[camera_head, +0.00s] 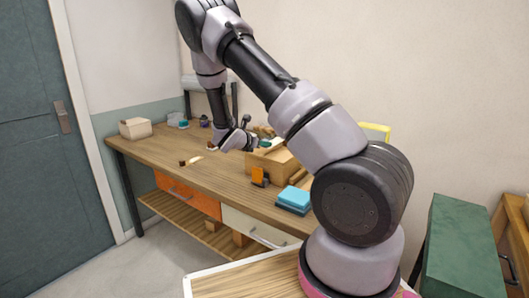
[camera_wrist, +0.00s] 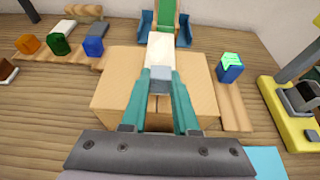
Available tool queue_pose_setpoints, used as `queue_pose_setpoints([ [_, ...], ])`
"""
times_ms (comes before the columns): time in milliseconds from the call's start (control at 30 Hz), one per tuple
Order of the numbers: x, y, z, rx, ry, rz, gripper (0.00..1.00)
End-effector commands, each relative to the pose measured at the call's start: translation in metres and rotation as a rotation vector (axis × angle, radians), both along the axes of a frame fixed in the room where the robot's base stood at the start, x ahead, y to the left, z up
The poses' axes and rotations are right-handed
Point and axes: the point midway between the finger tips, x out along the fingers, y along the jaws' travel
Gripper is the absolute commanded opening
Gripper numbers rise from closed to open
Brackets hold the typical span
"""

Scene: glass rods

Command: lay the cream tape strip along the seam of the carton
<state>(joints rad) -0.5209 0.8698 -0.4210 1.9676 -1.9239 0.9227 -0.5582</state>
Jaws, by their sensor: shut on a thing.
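The cream tape strip (camera_wrist: 160,48) shows in the wrist view just beyond my fingertips, with a grey-blue block (camera_wrist: 160,80) at its near end. My gripper (camera_wrist: 160,76) has teal fingers shut on that grey-blue end. The carton (camera_wrist: 112,98) is a tan box below the fingers, and the strip appears over its far part. I cannot tell whether the strip touches the carton. In the head view my gripper (camera_head: 240,141) is above the far left side of the carton (camera_head: 284,165).
Orange (camera_wrist: 29,44), green (camera_wrist: 60,43) and blue (camera_wrist: 94,42) blocks stand left of the carton. A blue-and-green stand (camera_wrist: 168,20) is behind it. A blue block with a green top (camera_wrist: 230,68) and a yellow device (camera_wrist: 290,125) are on the right.

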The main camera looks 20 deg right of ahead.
Motion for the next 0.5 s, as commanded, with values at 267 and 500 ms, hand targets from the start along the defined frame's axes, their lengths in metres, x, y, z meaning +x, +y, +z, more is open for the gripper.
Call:
queue_pose_setpoints([
  [267, 0.000, -0.001, -0.035, 0.000, 0.002, 0.000, 0.00],
  [500, 0.000, 0.000, -0.035, -0.001, 0.001, 0.000, 0.00],
])
